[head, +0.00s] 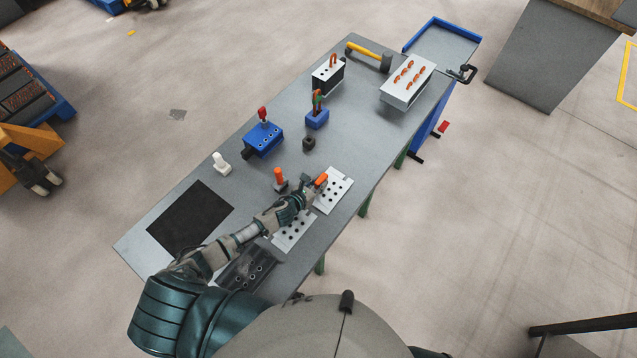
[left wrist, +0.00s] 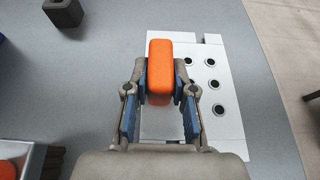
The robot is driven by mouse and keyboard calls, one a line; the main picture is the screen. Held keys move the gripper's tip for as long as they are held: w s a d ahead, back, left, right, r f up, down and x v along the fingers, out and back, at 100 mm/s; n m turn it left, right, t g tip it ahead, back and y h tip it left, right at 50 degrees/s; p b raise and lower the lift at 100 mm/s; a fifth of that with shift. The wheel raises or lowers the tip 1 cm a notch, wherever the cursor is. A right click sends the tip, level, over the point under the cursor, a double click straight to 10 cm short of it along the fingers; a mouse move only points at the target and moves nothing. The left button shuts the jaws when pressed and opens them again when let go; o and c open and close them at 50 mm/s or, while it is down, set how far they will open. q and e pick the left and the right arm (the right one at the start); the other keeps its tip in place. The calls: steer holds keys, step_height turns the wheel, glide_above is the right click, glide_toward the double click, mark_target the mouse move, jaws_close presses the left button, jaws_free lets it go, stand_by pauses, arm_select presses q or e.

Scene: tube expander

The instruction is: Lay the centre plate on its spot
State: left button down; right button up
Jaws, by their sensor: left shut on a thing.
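My left gripper (head: 314,186) is shut on an orange grip block (head: 321,180). In the left wrist view the orange block (left wrist: 173,70) stands between the fingertips of my left gripper (left wrist: 160,88). A pale flat surface, perhaps the centre plate (left wrist: 161,124), shows below the block between the fingers. It meets a white plate with dark round holes (left wrist: 226,110), and I cannot tell whether the two are separate or touching. The holed plate also shows in the head view (head: 338,190) beside the gripper. My right gripper is not in view.
A second white holed plate (head: 291,237) lies partly behind my left arm. An orange-handled piece (head: 279,177) stands left of the gripper. A dark nut-like block (head: 309,142), a blue block (head: 263,140), a white piece (head: 221,162) and a black mat (head: 190,217) are on the grey table.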

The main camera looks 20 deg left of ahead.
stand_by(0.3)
arm_select(q)
steer(key=shift+f, duration=0.15)
stand_by(0.3)
steer(key=c, duration=0.9)
jaws_free()
step_height(320, 180, up, 6)
steer(key=p, duration=0.5)
steer(key=shift+p, duration=0.35)
